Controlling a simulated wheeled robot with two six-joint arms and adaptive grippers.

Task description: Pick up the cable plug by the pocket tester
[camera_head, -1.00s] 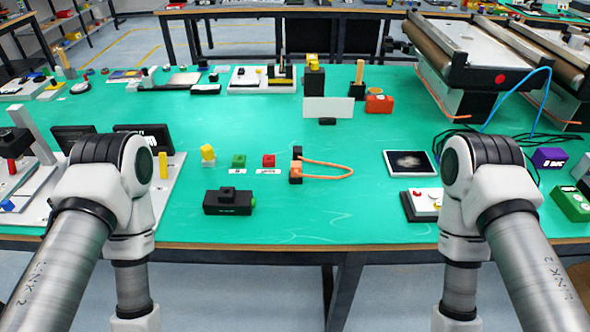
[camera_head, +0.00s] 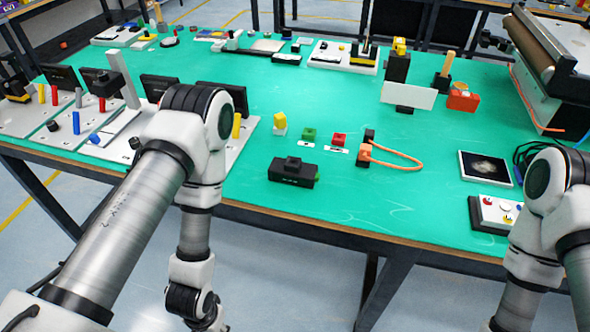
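An orange cable (camera_head: 400,157) lies in a loop on the green mat, right of centre. Its left end meets a small orange and black block (camera_head: 367,148), which looks like a plug or its holder; I cannot tell which. A black box (camera_head: 293,172) with a small raised top lies to its left, apart from it; it may be the pocket tester. My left arm comes down at the left and my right arm at the right edge. Neither gripper shows; both arms run down in front of the table, out of the picture.
The mat in front is clear.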

